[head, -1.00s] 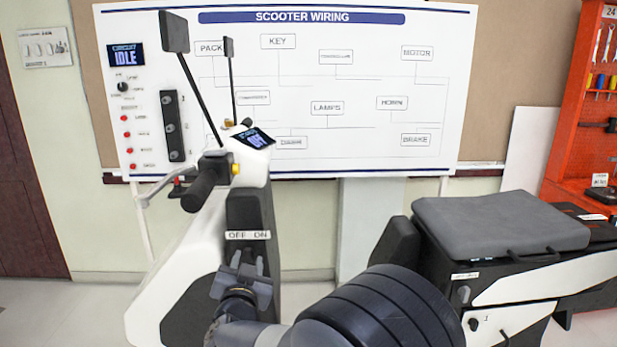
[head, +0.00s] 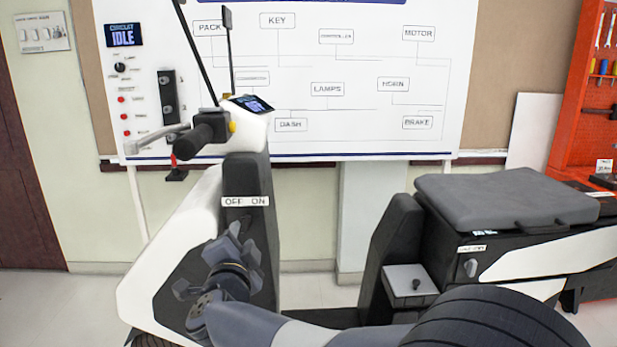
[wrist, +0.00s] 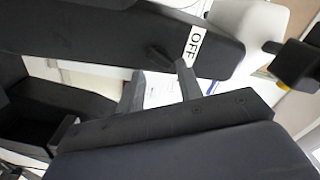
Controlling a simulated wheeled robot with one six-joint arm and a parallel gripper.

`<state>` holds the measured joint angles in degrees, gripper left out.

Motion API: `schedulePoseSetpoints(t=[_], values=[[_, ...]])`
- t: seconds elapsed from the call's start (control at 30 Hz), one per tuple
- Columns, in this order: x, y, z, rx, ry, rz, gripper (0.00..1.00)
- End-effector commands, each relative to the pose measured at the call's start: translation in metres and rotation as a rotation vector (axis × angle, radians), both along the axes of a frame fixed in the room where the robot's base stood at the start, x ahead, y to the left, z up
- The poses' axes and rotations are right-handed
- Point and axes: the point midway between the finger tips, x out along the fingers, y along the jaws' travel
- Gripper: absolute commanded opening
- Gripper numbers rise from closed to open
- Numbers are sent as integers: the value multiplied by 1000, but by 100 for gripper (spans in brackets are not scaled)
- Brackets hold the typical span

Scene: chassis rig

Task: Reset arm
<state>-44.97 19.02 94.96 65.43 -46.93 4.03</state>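My gripper (head: 212,262) is low in front of the scooter's dark front column in the head view, tilted and empty. In the wrist view its two fingers (wrist: 160,70) stand apart with nothing between them. The column (head: 245,180) carries a white OFF/ON label (head: 246,201); in the wrist view the OFF label (wrist: 195,42) shows beyond the fingers, with a dark knob-like part (wrist: 163,57) beside it. I cannot tell its exact distance from the fingertips, but no grip on it shows. My arm reaches in from the lower right.
The scooter's handlebar (head: 205,135) and dash screen (head: 252,104) rise above the column. The seat (head: 505,200) is at right, beside a grey box (head: 408,280) with a small dark knob. The wiring board (head: 350,60) stands behind. An orange tool rack (head: 585,130) is at far right.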

Motion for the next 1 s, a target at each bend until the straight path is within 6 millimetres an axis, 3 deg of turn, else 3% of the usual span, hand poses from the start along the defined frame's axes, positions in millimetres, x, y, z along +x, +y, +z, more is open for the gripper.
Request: schedulePoseSetpoints(t=[0.2,0.4,1.0], values=[[-41,-2,1,-2,0,2,35],[-62,-3,0,-3,-1,1,35],[-65,-9,-5,-13,4,-6,35]])
